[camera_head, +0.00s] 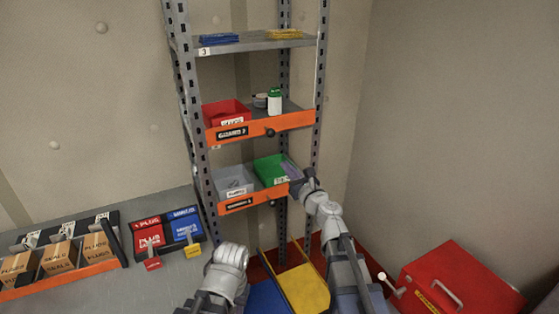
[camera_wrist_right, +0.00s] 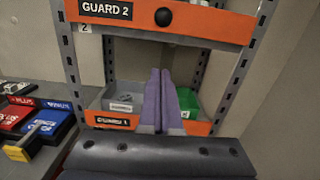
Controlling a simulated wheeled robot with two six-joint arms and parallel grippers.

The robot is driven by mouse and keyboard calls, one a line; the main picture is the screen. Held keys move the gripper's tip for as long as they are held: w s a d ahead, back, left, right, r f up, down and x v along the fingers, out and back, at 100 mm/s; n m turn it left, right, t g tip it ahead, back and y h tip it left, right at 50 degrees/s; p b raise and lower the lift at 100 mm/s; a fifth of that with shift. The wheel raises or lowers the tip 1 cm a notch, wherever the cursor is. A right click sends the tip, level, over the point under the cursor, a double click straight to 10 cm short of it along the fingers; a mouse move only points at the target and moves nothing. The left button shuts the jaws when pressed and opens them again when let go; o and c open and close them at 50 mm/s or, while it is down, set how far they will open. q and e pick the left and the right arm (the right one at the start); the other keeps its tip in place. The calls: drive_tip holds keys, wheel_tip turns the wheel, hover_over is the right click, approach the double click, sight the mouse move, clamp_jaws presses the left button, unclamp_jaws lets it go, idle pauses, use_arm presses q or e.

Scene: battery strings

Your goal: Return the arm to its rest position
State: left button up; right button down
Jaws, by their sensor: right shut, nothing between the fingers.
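My right gripper (camera_head: 288,172) is at the right front of the shelf's lowest drawer, in front of the green bin (camera_head: 267,168). In the right wrist view its two purple fingers (camera_wrist_right: 160,82) are pressed together with nothing between them. They stand in front of the gap between the grey bin (camera_wrist_right: 124,97) and the green bin (camera_wrist_right: 187,102), hiding part of the drawer's orange front. My left arm shows only as a grey link (camera_head: 228,262) at the bottom middle; its gripper is out of view.
The metal rack has an upper orange-fronted drawer (camera_head: 240,131) with a red bin (camera_head: 226,112) and a white-green bottle (camera_head: 274,102). A red box (camera_head: 455,285) stands at right. The bench (camera_head: 120,220) at left holds cartons and red and blue cases. Yellow and blue bins (camera_head: 303,286) lie below.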

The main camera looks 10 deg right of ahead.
drive_tip(key=v, duration=0.2)
drive_tip(key=shift+s+d, duration=0.1)
drive_tip(key=shift+s, duration=0.15)
drive_tip(key=s+a+f+n+g+y, duration=0.1)
drive_tip(key=s+a+f+n+g, duration=0.4)
drive_tip(key=n, duration=0.5)
drive_tip(key=s+a+f+n+g+y, duration=0.1)
drive_tip(key=s+a+f+n+g, duration=0.25)
drive_tip(key=f+n, duration=0.5)
drive_tip(key=s+d+f+n+g+h, duration=0.4)
drive_tip(key=s+d+f+n, duration=0.1)
drive_tip(key=s+d+n, duration=0.15)
drive_tip(key=s+d+f+n+g+h, duration=0.4)
drive_tip(key=s+d+f+n, duration=0.1)
drive_tip(key=s+n, duration=0.25)
drive_tip(key=s+a+n, duration=0.1)
drive_tip(key=s+a, duration=0.2)
drive_tip(key=a, duration=0.2)
drive_tip(key=s+a+n+g+h, duration=0.1)
drive_tip(key=s+a+n, duration=0.1)
drive_tip(key=a, duration=0.4)
drive_tip(key=shift+s+a+r, duration=0.15)
drive_tip(key=shift+s+r, duration=0.1)
drive_tip(key=shift+s, duration=0.35)
